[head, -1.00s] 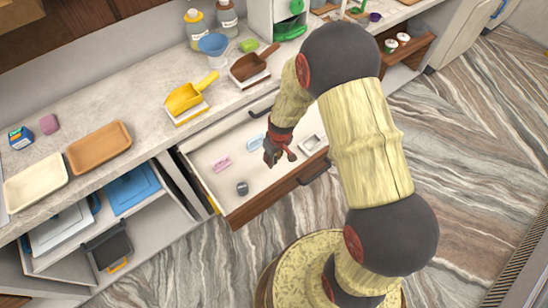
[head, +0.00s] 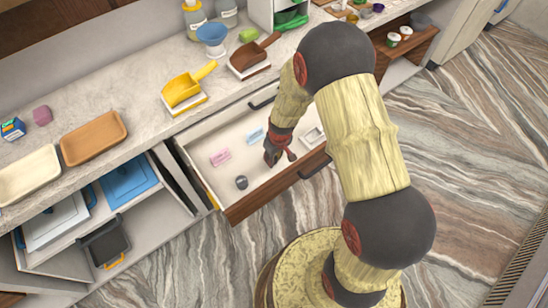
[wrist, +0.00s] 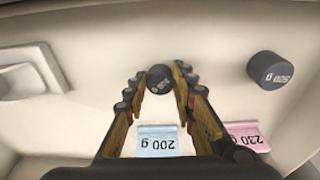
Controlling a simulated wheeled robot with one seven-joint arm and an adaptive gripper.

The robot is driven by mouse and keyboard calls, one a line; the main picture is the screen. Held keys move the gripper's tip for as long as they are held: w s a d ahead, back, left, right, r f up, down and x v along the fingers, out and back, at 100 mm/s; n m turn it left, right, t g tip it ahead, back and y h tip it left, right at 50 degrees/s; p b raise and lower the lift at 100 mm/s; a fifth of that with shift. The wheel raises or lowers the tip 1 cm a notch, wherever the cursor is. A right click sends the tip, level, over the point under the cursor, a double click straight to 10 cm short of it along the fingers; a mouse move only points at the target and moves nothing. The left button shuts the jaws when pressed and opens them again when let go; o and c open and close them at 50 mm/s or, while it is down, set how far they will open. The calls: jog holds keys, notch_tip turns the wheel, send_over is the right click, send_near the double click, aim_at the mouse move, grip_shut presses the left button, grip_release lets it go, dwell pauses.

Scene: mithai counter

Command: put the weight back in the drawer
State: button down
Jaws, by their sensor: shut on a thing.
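My gripper (wrist: 159,80) is shut on a small dark weight (wrist: 160,77), over the pale floor of the open drawer. The mark on this weight is too small to read surely. I cannot tell whether it touches the floor. In the head view my gripper (head: 273,157) hides the weight. A blue label reading 200 g (wrist: 157,141) lies below the held weight in the wrist view. A pink label (wrist: 245,134) lies to its right. A larger dark weight (wrist: 277,70), seemingly marked 500 g, stands apart at the right. The drawer (head: 262,200) is pulled out.
A pale square item (head: 313,137) lies at the drawer's right end. The counter above holds a yellow scoop (head: 184,90), a brown scoop (head: 252,56) and a brown tray (head: 93,139). Open shelves with a blue-lidded box (head: 130,181) are left of the drawer.

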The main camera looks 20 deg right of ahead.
aim_at(277, 167)
jog(key=shift+f+b, duration=0.5)
jog(key=shift+f, duration=0.1)
jog(key=c, duration=1.4)
grip_release()
notch_tip(277, 167, up, 12)
jog(key=s, duration=0.1)
jog(key=shift+s+d, duration=0.25)
jog(key=shift+s, duration=0.1)
